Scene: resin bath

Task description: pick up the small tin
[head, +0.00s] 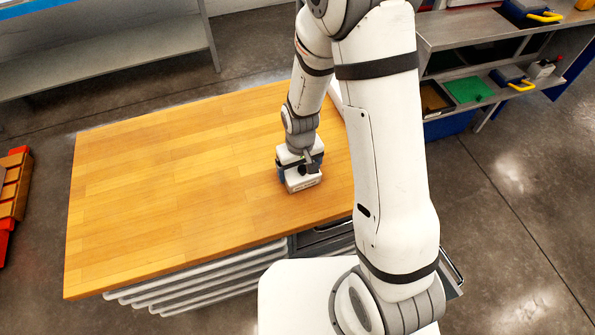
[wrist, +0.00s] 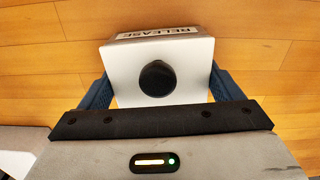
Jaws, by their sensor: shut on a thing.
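The small tin is a white box with a round black cap and a label reading "RELEASE" in the wrist view (wrist: 122,72). In the head view the tin (head: 303,184) is at the wooden table's right part, partly hidden by my gripper. My gripper (wrist: 160,88) has its blue fingers on the left and right sides of the tin, shut on it. In the head view my gripper (head: 300,168) points down over the tin. I cannot tell whether the tin touches the table or is slightly above it.
The wooden table (head: 170,180) is otherwise bare, with wide free room left of the tin. A metal shelf unit (head: 470,30) with bins stands at the back right. A grey shelf (head: 100,65) is at the back left. Red-orange bins (head: 12,190) stand at the left edge.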

